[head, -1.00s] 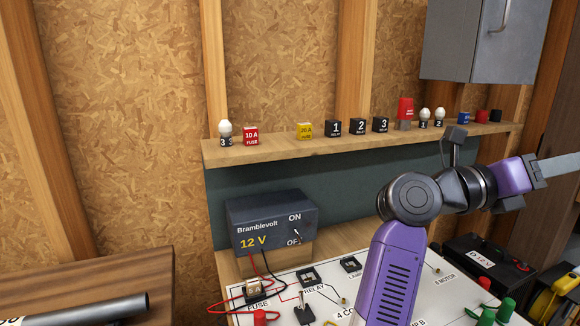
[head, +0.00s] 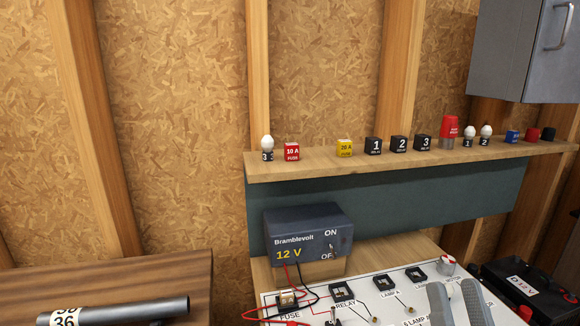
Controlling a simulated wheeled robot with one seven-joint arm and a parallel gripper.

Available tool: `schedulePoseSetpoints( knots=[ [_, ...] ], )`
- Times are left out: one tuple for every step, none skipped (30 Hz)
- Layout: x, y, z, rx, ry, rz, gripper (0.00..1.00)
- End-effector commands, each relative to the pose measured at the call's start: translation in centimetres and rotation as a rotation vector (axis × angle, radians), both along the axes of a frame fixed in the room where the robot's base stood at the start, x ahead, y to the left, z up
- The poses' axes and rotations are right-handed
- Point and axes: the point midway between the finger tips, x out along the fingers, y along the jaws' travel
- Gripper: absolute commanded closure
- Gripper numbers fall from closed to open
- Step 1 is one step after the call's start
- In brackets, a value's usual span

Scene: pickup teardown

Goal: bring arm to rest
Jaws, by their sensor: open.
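My gripper (head: 454,285) shows at the bottom right of the head view. Its two grey fingers point up and are spread apart, with nothing between them. They stand in front of the white circuit board (head: 388,283) and hide part of it. The rest of my arm is below the picture.
A shelf (head: 320,165) on the wall holds fuses, relays, bulbs and a red-topped part (head: 449,130). The Bramblevolt supply (head: 300,233) stands behind the board. A 12 V battery (head: 530,292) is at right, a grey cabinet (head: 525,50) above. A pipe (head: 140,309) lies at left.

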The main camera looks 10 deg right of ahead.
Motion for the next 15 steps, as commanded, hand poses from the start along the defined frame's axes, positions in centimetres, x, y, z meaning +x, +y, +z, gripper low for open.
schedulePoseSetpoints(
  knots=[
    [-0.8,0.7,-1.7,-0.034,0.075,0.003,0.54],
    [-1.3,1.2,-2.6,-0.054,0.115,0.004,0.54],
    [-2.0,1.7,-4.0,-0.080,0.170,0.006,0.54],
    [-2.5,2.2,-4.9,-0.097,0.210,0.009,0.54],
    [-3.1,2.6,-5.9,-0.115,0.250,0.011,0.54],
    [-4.0,3.1,-7.1,-0.136,0.302,0.014,0.54],
    [-4.7,3.4,-8.0,-0.152,0.342,0.016,0.54],
    [-5.4,3.7,-8.9,-0.165,0.379,0.018,0.54],
    [-6.5,4.1,-10.0,-0.181,0.430,0.022,0.54],
    [-7.3,4.4,-10.8,-0.194,0.468,0.024,0.54],
    [-8.1,4.7,-11.5,-0.204,0.503,0.027,0.54],
    [-9.3,5.1,-12.5,-0.219,0.552,0.031,0.54],
    [-10.2,5.3,-13.1,-0.226,0.587,0.034,0.54],
    [-11.1,5.6,-13.7,-0.234,0.621,0.037,0.54],
    [-12.4,5.9,-14.5,-0.241,0.666,0.042,0.54]
  ],
)
